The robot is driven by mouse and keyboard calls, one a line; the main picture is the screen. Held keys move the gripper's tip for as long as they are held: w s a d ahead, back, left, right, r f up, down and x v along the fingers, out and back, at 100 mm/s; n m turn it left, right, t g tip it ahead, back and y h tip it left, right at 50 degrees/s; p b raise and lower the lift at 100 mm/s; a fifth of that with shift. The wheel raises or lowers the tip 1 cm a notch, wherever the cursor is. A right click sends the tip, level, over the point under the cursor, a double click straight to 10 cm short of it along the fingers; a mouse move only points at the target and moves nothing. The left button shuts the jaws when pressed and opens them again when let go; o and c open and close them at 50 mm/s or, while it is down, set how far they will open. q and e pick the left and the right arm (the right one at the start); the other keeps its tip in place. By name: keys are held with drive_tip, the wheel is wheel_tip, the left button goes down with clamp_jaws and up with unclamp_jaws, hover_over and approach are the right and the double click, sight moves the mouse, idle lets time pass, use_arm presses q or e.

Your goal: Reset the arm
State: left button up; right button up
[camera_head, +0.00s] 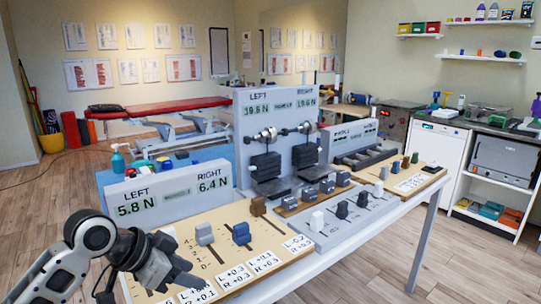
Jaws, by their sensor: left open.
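My left gripper (160,277) is at the lower left, dark grey, open and seemingly empty, with the pale arm behind it. It is over or in front of the near left corner of a wooden slider board (215,262); I cannot tell whether it touches. The board carries a light grey slider knob (204,233), a blue knob (241,233) and a brown knob (258,206). White cards with L and R values lie along its front. A display block (165,195) behind it reads LEFT 5.8 N, RIGHT 6.4 N. My right gripper is out of view.
A taller display unit (277,105) with two dark clamp-like mounts stands behind. A grey slider panel (350,222) and a second wooden board (410,180) continue rightward along the white table (385,222). A red treatment bench (160,107) is at the back. Floor right of the table is clear.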

use_arm(q)
drive_tip(key=s+d+f+n+y, duration=0.1)
drive_tip(key=s+f+n+y, duration=0.2)
drive_tip(key=s+f, duration=1)
drive_tip(key=s+a+f+n+g+y, duration=0.1)
drive_tip(key=s+a+f+n+y, duration=0.15)
drive_tip(key=s, duration=0.45)
drive_tip(key=s+a+f+n+y, duration=0.1)
drive_tip(key=s+a+n, duration=0.2)
drive_tip(key=s, duration=0.4)
drive_tip(key=w+d+f+t+h, duration=0.2)
drive_tip(key=w+d+f+t, duration=0.3)
drive_tip(key=w+f+t, duration=0.1)
drive_tip(key=shift+w+d+m+h, duration=0.3)
drive_tip(key=shift+m+h, duration=0.05)
drive_tip(key=shift+m, duration=0.1)
